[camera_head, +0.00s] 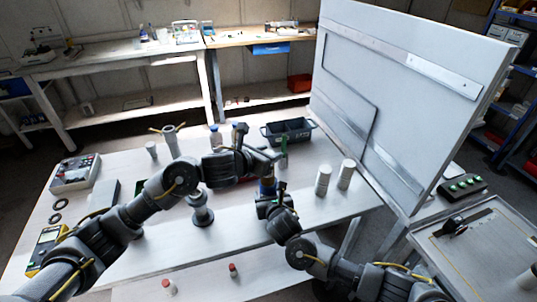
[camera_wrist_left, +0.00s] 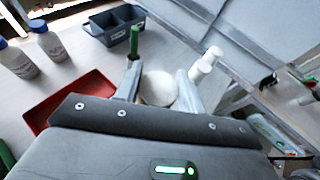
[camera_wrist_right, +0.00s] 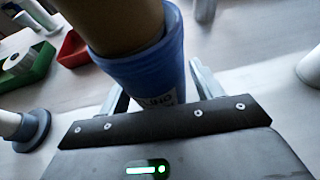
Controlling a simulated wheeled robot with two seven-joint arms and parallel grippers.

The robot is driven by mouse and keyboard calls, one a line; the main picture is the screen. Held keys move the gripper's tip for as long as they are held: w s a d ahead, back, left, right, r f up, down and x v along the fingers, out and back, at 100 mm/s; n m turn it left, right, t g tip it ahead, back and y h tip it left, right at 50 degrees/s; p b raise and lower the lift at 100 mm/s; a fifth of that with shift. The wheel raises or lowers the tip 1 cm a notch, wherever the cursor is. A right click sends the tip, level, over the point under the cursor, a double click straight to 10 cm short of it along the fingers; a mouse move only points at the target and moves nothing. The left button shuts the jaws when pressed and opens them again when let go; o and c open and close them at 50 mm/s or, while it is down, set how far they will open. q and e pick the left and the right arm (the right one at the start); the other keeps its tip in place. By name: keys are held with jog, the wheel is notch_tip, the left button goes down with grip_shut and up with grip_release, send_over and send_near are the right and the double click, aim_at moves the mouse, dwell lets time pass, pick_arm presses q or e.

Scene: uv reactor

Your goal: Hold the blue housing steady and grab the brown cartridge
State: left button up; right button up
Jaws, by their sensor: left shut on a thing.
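The blue housing (camera_head: 267,187) stands upright near the front right of the white table. The brown cartridge (camera_wrist_right: 115,22) rises from the housing's open top. My left gripper (camera_head: 270,157) is above the housing. In the left wrist view its fingers are shut on a round white end (camera_wrist_left: 158,88), apparently the cartridge's top. The rest of the cartridge is hidden there.
A dark divided bin (camera_head: 288,131) stands behind the grippers. White cylinders (camera_head: 323,180) stand to the right, before a large upright panel (camera_head: 400,90). A red tray (camera_wrist_left: 75,100) and white bottles with blue caps (camera_wrist_left: 50,42) are close by. A grey stand (camera_head: 202,208) is to the left.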

jog(key=shift+o, duration=0.7)
jog(key=v, duration=1.1)
jog(key=shift+s+a, duration=0.1)
jog(key=shift+s, duration=0.05)
jog(key=s+f+m+t+y, duration=0.25)
jog(key=s+f+t, duration=0.2)
jog(key=s, duration=0.45)
jog(key=s+d+f+m+g+h, duration=0.1)
jog(key=d+f+m, duration=0.4)
jog(key=f, duration=0.6)
jog(key=s+d+f+m+g+h, duration=0.1)
jog(key=d+f+m+g+h, duration=0.1)
jog(key=d+f+m+g, duration=0.2)
notch_tip(320, 180, down, 8)
jog(key=d+m, duration=0.1)
jog(key=m, duration=0.2)
jog(key=shift+s, duration=0.4)
jog(key=shift+g, duration=0.25)
